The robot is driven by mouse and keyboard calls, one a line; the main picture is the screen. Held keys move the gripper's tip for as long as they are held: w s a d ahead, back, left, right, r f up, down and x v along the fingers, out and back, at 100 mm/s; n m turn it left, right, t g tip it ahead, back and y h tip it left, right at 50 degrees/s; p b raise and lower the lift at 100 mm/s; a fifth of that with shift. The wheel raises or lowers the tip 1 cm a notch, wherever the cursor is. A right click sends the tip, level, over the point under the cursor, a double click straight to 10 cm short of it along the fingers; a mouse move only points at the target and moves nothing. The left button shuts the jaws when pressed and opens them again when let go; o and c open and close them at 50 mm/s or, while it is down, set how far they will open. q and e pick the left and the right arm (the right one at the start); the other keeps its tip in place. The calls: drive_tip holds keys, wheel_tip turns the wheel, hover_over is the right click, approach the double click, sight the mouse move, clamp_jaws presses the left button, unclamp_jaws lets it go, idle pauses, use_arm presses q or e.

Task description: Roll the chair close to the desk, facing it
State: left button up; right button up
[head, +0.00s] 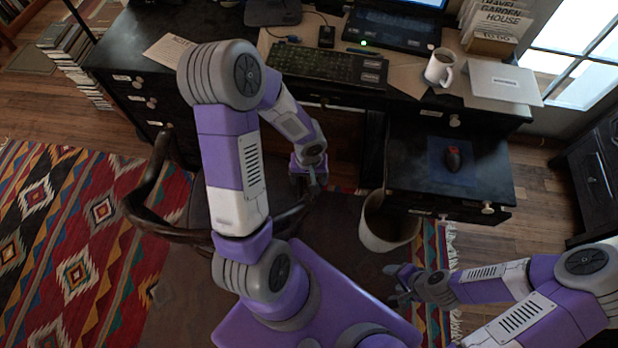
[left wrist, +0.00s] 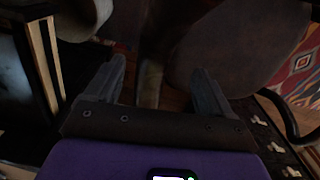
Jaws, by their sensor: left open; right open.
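The chair (head: 158,228) has a dark curved wooden back and arm rail and a brown seat. It stands in front of the black desk (head: 118,58), partly hidden behind my left arm. My left gripper (head: 311,183) is open near the end of the right-hand arm rail, close to the desk's front. In the left wrist view my gripper (left wrist: 155,85) has its fingers apart, with a brown wooden chair part between them; I cannot tell whether they touch it. The dark chair seat (left wrist: 225,40) lies beyond. My right gripper (head: 400,285) is open and empty, low at the right.
A waste bin (head: 388,232) stands right of the chair, close to the desk. A pulled-out drawer or shelf (head: 490,178) with a mouse juts out at the right. A keyboard (head: 325,68) and white mug (head: 440,67) are on the desk. A patterned rug (head: 70,230) covers the floor.

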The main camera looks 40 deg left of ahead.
use_arm(q)
wheel_tip(320, 180, down, 8)
drive_tip(key=b, duration=0.4)
drive_tip(key=shift+r, duration=0.15)
clamp_jaws()
idle(0.5)
